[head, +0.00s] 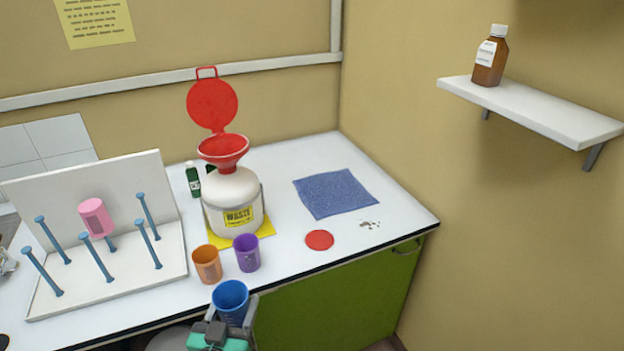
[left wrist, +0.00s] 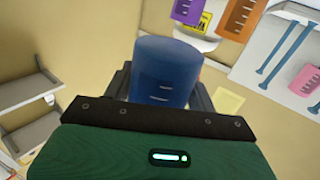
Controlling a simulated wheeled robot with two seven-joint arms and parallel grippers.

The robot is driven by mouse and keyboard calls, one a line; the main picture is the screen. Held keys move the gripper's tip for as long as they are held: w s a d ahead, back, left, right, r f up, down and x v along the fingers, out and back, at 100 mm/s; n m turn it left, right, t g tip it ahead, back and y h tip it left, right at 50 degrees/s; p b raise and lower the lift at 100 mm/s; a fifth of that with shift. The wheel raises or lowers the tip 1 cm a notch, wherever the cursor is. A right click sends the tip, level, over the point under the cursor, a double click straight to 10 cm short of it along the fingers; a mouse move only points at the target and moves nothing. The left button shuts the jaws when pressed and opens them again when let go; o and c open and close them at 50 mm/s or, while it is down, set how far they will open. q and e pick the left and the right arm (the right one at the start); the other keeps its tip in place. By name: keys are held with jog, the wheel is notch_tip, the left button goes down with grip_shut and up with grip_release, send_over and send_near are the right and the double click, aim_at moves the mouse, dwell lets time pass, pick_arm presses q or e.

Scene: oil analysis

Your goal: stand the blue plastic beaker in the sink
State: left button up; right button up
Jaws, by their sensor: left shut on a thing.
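The blue plastic beaker (head: 230,303) is upright in the head view, at the front edge of the counter, its open top facing up. My left gripper (head: 231,325) is shut on the blue beaker from the front. In the left wrist view the beaker (left wrist: 166,75) sits between the two dark fingers of my left gripper (left wrist: 163,88). The sink does not show clearly in either view. My right gripper is in neither view.
An orange beaker (head: 207,264) and a purple beaker (head: 246,252) stand just behind the blue one. A white waste container (head: 232,195) with a red funnel stands on a yellow mat. A white peg rack (head: 110,275) holds a pink beaker (head: 96,217). A blue cloth (head: 335,193) lies right.

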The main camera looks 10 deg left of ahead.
pick_arm(q)
jog(key=shift+r, duration=0.1)
jog(key=w+d+r+m+g+h, duration=0.4)
jog(key=d+r+m+h, duration=0.4)
jog(key=d+r+h, duration=0.3)
jog(key=d+r, duration=0.1)
jog(key=d, duration=0.2)
jog(key=shift+w+d+h, duration=0.3)
jog(key=shift+w, duration=0.1)
jog(key=shift+a+f, duration=0.1)
jog(key=s+a+f+n+t+y, duration=0.1)
jog(key=a+f+n+y, duration=0.1)
jog(key=a+f+y, duration=0.2)
jog(key=s+a+f+n+t+y, duration=0.1)
jog(key=s+a+f+n+y, duration=0.1)
jog(key=a+f+n+y, duration=0.1)
jog(key=s+a+f+n+t+y, duration=0.1)
jog(key=a+f+n+t+y, duration=0.1)
jog(key=a, duration=0.5)
jog(key=shift+s+a+f+n+y, duration=0.1)
jog(key=shift+s+f+n+y, duration=0.15)
jog(key=shift+f+y, duration=0.45)
jog(key=shift+s+a+f+n+y, duration=0.15)
jog(key=shift+f+n+y, duration=0.1)
jog(key=shift+f+y, duration=0.45)
jog(key=shift+f, duration=0.1)
